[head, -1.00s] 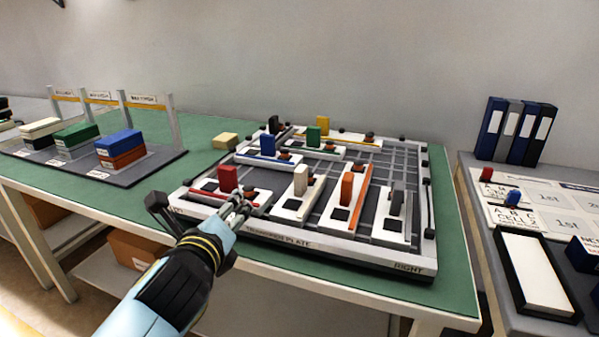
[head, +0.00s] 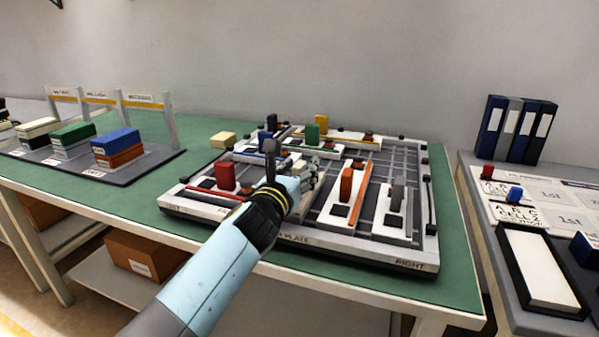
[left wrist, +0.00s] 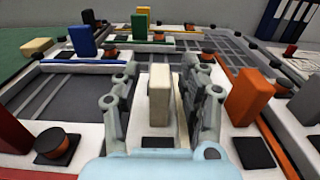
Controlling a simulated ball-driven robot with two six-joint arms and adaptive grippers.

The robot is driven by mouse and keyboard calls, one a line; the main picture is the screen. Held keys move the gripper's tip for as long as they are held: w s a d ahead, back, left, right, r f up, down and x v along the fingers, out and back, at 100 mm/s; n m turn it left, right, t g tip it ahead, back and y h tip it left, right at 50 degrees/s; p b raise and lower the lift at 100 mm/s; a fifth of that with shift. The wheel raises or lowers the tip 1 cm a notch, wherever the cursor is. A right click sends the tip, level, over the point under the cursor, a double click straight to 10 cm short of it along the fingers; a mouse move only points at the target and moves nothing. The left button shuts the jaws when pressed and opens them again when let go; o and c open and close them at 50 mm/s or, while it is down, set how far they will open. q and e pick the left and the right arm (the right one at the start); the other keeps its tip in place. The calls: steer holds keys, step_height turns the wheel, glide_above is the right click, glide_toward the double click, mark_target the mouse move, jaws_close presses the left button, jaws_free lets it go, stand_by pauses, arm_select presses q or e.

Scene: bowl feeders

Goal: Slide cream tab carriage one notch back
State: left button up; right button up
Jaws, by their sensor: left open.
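The cream tab (left wrist: 160,92) stands upright on its pale carriage in the left wrist view, with a dark square in front of it. My left gripper (left wrist: 163,105) is open, with one finger on each side of the tab. A gap shows between the tab and the left finger; on the right a thin pale rail lies between tab and finger. In the head view my left gripper (head: 306,172) is over the board's middle and mostly hides the cream tab. My right gripper is not in view.
An orange tab (left wrist: 246,98) stands close to the right finger. A red tab (head: 225,177) is to the left, a grey tab (head: 397,194) to the right. Blue, green and yellow tabs (head: 321,123) stand farther back. Open dark grid lies at the board's back right.

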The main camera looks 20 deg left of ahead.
arm_select(q)
steer(key=shift+w, duration=0.25)
jaws_close()
stand_by(0.3)
